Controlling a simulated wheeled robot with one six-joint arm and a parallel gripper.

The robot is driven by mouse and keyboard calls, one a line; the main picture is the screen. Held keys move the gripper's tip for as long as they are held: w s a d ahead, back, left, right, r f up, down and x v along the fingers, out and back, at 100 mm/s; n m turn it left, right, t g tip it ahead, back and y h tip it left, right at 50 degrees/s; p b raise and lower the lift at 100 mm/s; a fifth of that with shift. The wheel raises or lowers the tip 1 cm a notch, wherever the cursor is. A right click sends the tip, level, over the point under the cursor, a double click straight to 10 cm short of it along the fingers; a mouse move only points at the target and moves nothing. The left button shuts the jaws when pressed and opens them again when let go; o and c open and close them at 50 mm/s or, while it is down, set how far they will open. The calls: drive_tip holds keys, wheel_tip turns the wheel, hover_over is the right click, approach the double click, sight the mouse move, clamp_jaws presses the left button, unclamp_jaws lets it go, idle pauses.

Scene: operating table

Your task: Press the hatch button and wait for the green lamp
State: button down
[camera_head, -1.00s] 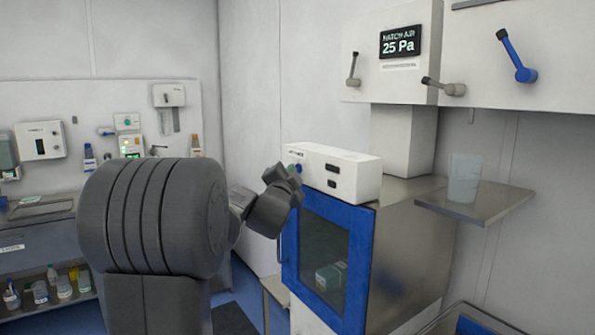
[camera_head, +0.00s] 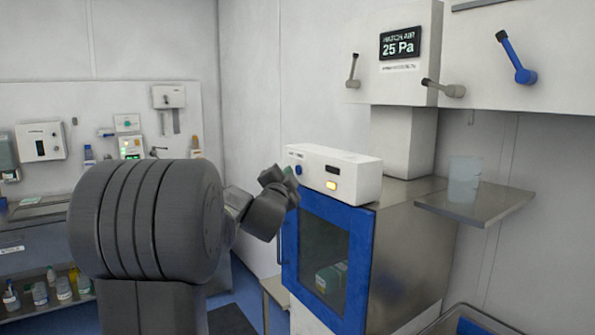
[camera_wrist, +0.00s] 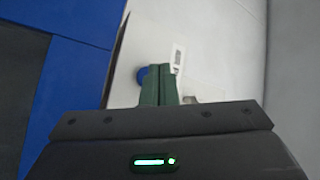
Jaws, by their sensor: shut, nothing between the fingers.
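The hatch (camera_head: 326,255) is a steel cabinet with a blue-framed glass door, which is closed. On top sits a white control box (camera_head: 345,163) with a round blue button (camera_head: 298,170) at the left of its front. To the right are two small lamp windows: the upper window (camera_head: 331,170) is dark, the lower lamp (camera_head: 331,185) glows yellow. No green lamp is lit on the box. My gripper (camera_head: 290,173) is just left of the button; its shut green fingers (camera_wrist: 160,72) are empty. In the wrist view the button (camera_wrist: 142,75) shows partly behind them; contact cannot be told.
A steel shelf (camera_head: 490,208) with a clear beaker (camera_head: 464,180) juts out right of the hatch. Lever handles and a "25 Pa" display (camera_head: 400,42) are on the wall units above. A bench with bottles stands at the left.

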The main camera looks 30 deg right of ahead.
drive_tip(key=shift+a, duration=0.1)
drive_tip(key=a, duration=0.2)
drive_tip(key=a+p, duration=0.1)
drive_tip(key=a, duration=0.2)
drive_tip(key=shift+s, duration=0.2)
drive_tip(key=shift+d, duration=0.15)
idle(0.6)
drive_tip(key=a+p, duration=0.2)
drive_tip(key=a, duration=0.2)
drive_tip(key=shift+s+p, duration=0.2)
drive_tip(key=shift+p, duration=0.2)
idle(0.5)
